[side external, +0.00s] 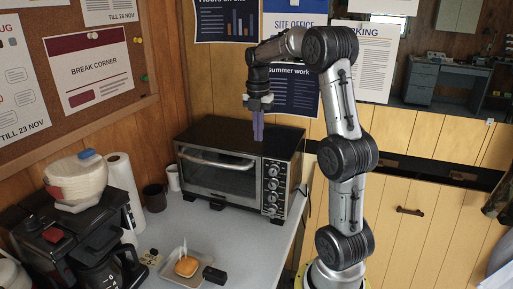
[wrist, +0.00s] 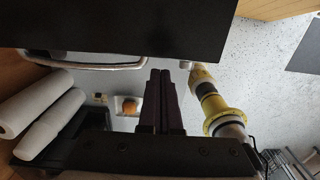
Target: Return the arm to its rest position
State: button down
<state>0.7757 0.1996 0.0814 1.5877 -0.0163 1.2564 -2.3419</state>
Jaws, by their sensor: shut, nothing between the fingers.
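My gripper (side external: 257,138) points down at the end of my raised, bent arm. Its two purple fingers are shut together with nothing between them. In the side view the fingertips overlap the top right part of the toaster oven (side external: 220,178); the exact gap to it cannot be told. In the wrist view the shut fingers (wrist: 160,73) show in the middle, close to the front edge of the dark oven top (wrist: 110,25) in the picture. The oven door is shut.
The counter (side external: 205,228) holds a coffee maker (side external: 85,240), a paper towel roll (side external: 125,188), a dark mug (side external: 155,197), a white cup (side external: 173,178) and a tray (side external: 172,272) with a bun (side external: 187,266). Cork board and posters cover the walls. Counter between oven and tray is mostly clear.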

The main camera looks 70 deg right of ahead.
jog(key=w+a+r+n+t, duration=0.1)
jog(key=w+a+r+n, duration=0.1)
jog(key=a+r, duration=0.5)
jog(key=s+a+r+t+h, duration=0.15)
jog(key=s+a, duration=0.25)
jog(key=a, duration=0.8)
jog(key=s+a+f+m+t+y, duration=0.1)
jog(key=s+a+f+m+t, duration=0.2)
jog(key=s+a+f+m, duration=0.5)
jog(key=s+a+m, duration=0.1)
jog(key=s+m, duration=0.1)
jog(key=m, duration=1)
jog(key=shift+s+a+f+y, duration=0.15)
jog(key=shift+a+f+y, duration=0.15)
jog(key=shift+y, duration=0.05)
